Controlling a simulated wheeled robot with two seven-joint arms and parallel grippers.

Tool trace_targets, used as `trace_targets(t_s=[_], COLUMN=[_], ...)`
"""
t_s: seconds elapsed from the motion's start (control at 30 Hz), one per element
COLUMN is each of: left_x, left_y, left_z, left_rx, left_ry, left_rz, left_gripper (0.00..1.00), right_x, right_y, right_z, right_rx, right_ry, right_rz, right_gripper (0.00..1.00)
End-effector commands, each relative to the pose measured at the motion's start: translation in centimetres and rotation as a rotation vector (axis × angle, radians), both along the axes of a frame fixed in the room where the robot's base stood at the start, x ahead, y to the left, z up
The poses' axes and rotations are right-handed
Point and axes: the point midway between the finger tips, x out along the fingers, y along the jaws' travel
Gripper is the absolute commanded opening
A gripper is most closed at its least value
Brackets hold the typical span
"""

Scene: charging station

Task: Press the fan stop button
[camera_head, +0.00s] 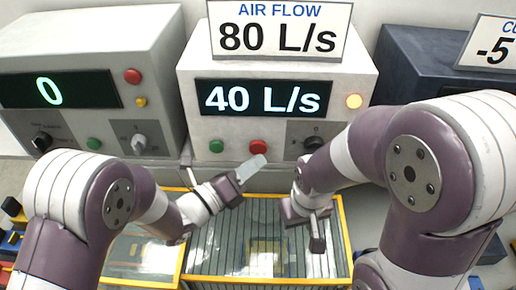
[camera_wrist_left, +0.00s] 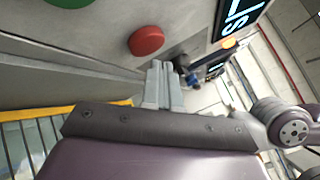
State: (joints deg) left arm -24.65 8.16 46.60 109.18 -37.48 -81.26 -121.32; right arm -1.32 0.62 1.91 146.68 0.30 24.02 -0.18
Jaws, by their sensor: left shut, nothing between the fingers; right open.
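The red button (camera_head: 258,147) is on the lower front of the middle light-grey box (camera_head: 350,83), right of a green button (camera_head: 216,146). The box display (camera_head: 264,97) reads 40 L/s. My left gripper (camera_head: 254,168) is shut and empty, its fingertips just below the red button. In the left wrist view, the red button (camera_wrist_left: 146,40) is seen clear of the shut fingertips (camera_wrist_left: 162,68), with a visible gap. My right gripper (camera_head: 314,232) is open, pointing down over the yellow-framed panel, and its fingers are partly hard to make out.
A black knob (camera_head: 313,144) is right of the red button, close to my right arm. A sign (camera_head: 280,32) above reads AIR FLOW 80 L/s. An amber lamp (camera_head: 353,101) glows. A left box (camera_head: 150,45) shows 0. The slatted yellow-framed panel (camera_head: 215,250) lies below.

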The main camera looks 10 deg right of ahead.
Motion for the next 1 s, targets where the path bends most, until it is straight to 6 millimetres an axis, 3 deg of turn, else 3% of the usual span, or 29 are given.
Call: trace_targets(t_s=[0.77,1.0], left_x=[0.00,0.45], left_y=[0.00,-0.13], left_z=[0.00,-0.21], left_rx=[0.000,-0.001], left_ry=[0.000,-0.002], left_rz=[0.000,0.000], left_gripper=[0.00,0.00], right_x=[0.00,0.00], right_y=[0.00,0.00], right_z=[0.00,-0.79], right_rx=[0.000,0.000], right_ry=[0.000,0.000], right_rz=[0.000,0.000], right_gripper=[0.43,0.43])
